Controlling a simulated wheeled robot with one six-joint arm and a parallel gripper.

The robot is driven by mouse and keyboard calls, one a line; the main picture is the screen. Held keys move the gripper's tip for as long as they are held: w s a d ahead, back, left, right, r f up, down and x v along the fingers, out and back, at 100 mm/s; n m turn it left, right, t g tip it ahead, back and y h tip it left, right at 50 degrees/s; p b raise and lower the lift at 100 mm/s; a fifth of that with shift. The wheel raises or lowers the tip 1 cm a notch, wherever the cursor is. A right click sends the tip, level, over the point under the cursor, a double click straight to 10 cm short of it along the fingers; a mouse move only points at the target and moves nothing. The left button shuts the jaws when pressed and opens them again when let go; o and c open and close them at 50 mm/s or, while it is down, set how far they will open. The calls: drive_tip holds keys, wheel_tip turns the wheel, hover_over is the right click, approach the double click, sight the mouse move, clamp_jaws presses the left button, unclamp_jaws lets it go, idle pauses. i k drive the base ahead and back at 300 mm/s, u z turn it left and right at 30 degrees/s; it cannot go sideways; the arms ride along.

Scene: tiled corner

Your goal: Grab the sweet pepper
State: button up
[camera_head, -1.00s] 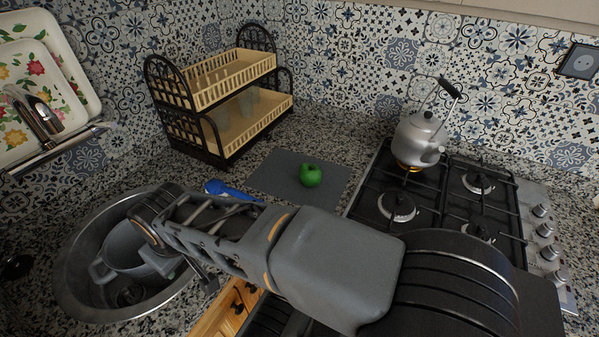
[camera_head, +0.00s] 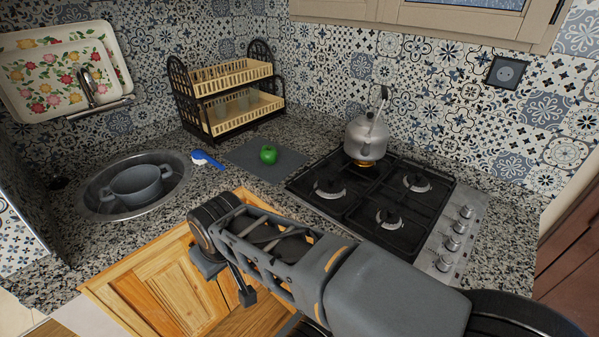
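The green sweet pepper (camera_head: 268,154) sits on a grey mat (camera_head: 286,166) on the granite counter, left of the stove. My arm reaches in from the lower right, and its far end bends down in front of the wooden cabinet. What shows of my gripper (camera_head: 242,294) is a dark part below the arm, in front of and well below the pepper, apart from it. The rest of the gripper is hidden by the arm, so whether it is open or shut does not show.
A sink (camera_head: 101,207) with a grey pot (camera_head: 138,186) is at left. A blue brush (camera_head: 206,159) lies between sink and mat. A dish rack (camera_head: 228,112) stands behind the mat. A kettle (camera_head: 366,137) stands on the gas stove (camera_head: 345,215) at right. The cabinet (camera_head: 165,290) is below the counter.

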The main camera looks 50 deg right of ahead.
sight(268, 153)
drive_tip(key=z, duration=0.35)
drive_tip(key=k, duration=0.2)
drive_tip(key=u, duration=0.95)
drive_tip(key=i, duration=1.25)
drive_tip(key=u, duration=0.4)
drive_tip(key=k, duration=0.2)
drive_tip(key=z, duration=1)
